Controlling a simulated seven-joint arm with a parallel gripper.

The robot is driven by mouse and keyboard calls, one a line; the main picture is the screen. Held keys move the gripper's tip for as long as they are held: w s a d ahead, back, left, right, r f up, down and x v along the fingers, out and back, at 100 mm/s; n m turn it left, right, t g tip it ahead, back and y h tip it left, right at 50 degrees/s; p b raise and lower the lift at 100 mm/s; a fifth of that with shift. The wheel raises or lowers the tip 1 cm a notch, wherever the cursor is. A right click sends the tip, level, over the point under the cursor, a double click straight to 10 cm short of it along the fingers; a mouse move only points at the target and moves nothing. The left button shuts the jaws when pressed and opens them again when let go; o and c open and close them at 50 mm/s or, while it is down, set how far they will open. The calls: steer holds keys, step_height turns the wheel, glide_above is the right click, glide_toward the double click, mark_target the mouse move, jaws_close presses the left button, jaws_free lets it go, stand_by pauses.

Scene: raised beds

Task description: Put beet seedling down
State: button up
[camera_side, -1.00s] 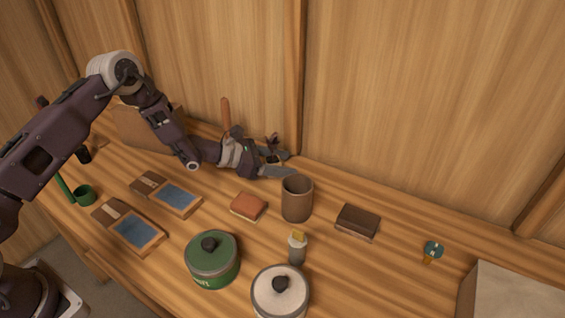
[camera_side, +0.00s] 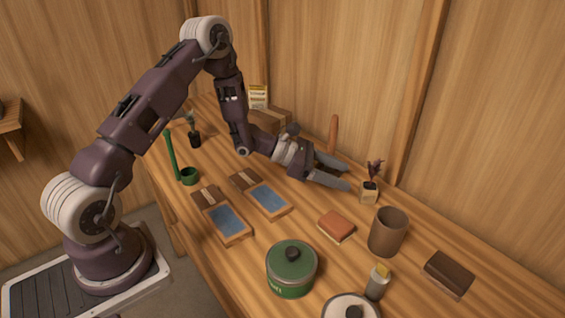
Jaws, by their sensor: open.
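The beet seedling (camera_side: 374,168) has dark red leaves and stands upright in a small pale square pot (camera_side: 368,192) on the wooden bench, behind the brown cup. My gripper (camera_side: 348,178) is low over the bench, just left of the pot. Its two grey fingers are apart and point right towards the pot. Nothing is held between them, and a small gap seems to lie between the fingertips and the pot.
A brown cup (camera_side: 388,233) and an orange-brown block (camera_side: 337,226) stand in front of the seedling. A wooden handle (camera_side: 333,134) rises behind my gripper. A green lidded tin (camera_side: 291,268), blue-panelled frames (camera_side: 227,222) and a dark block (camera_side: 447,274) lie nearer. The wall is close behind.

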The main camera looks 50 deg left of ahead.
steer(key=s+d+r+m+g+h, duration=0.1)
steer(key=s+d+r+m+g, duration=0.2)
steer(key=s+d+r+m, duration=0.45)
steer(key=s+d+r+m+g, duration=0.4)
steer(key=s+r+m, duration=0.35)
steer(key=r, duration=0.35)
steer(key=s+a+r+m+y, duration=0.1)
steer(key=s+a+m+y, duration=0.15)
steer(key=s+m, duration=0.45)
steer(key=s+a+r+m+y, duration=0.15)
steer(key=s+y, duration=0.25)
steer(key=s, duration=0.6)
steer(key=s+a+m+t+y, duration=0.3)
steer(key=s+a+y, duration=0.1)
steer(key=a, duration=0.3)
steer(key=shift+s+f, duration=0.15)
steer(key=shift+f, duration=0.05)
